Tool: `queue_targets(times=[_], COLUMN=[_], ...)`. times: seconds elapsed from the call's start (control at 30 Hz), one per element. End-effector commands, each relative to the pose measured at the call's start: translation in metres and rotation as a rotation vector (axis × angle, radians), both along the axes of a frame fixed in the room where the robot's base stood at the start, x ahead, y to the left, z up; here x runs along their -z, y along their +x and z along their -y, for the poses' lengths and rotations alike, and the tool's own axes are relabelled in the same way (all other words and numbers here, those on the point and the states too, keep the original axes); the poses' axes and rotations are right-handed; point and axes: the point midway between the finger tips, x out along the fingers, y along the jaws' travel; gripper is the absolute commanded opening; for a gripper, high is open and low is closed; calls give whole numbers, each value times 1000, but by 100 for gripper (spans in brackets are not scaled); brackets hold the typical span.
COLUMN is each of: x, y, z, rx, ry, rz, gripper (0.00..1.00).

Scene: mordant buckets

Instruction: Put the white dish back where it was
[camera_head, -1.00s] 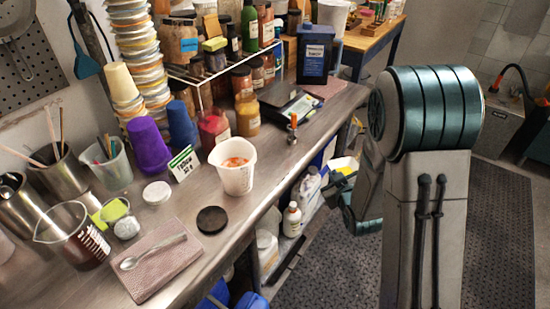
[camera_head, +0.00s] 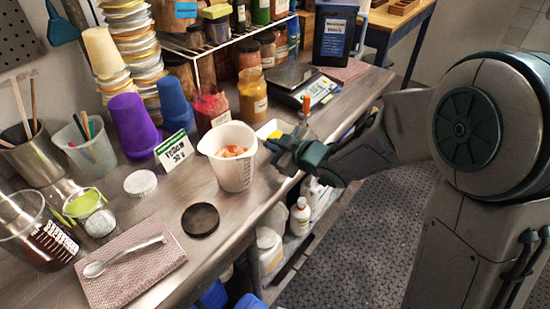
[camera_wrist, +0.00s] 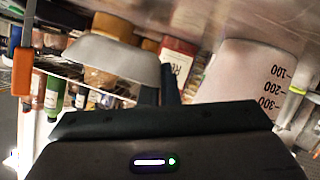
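In the wrist view the dish (camera_wrist: 105,58) looks pale grey and extends left from the dark fingers (camera_wrist: 160,90). The gripper hides part of the dish in the head view.
The beaker holds orange-red pieces. Behind my gripper stand a red jar (camera_head: 210,107), a mustard jar (camera_head: 252,97), an orange-topped tool (camera_head: 305,103) and a scale (camera_head: 306,86). A black lid (camera_head: 200,220) and a pink cloth (camera_head: 130,275) with a spoon lie in front.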

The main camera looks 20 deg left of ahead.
Motion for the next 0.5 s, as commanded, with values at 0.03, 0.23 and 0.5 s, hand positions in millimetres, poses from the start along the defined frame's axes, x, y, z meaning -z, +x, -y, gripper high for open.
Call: queue_targets(times=[0.03,0.23,0.5], x=[5,24,43], y=[0,0,0], z=[0,0,1], rx=[0,1,1], ry=[0,0,-1], rz=[-1,-1,3], gripper=[0,0,0])
